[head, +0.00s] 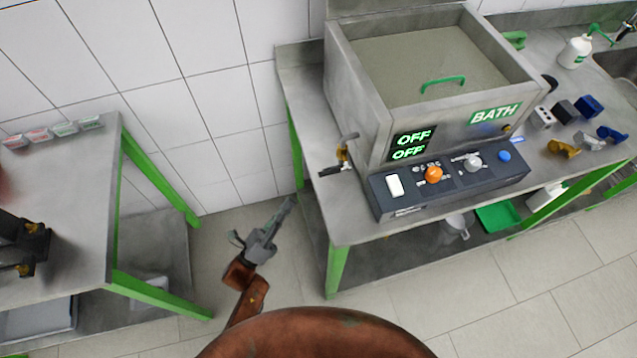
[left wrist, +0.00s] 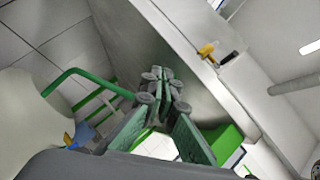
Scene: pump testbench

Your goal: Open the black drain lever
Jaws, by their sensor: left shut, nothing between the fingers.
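The bath tank (head: 375,105) stands on the right-hand bench. A small brass-coloured valve (head: 342,154) sits at its lower left side, with dark parts at its top and below. In the left wrist view the yellow valve (left wrist: 206,50) shows with a short black lever (left wrist: 229,58) beside it, on a pale metal face. My left gripper (head: 289,203) is shut and empty, left of the bench and apart from the valve. Its closed fingers also show in the left wrist view (left wrist: 164,78), below and left of the valve. My right gripper is not in view.
A control panel (head: 450,180) with knobs lies in front of the tank. The bench's green leg (head: 338,272) is right of my left gripper. Another bench (head: 70,190) stands at left. Open floor lies between the benches.

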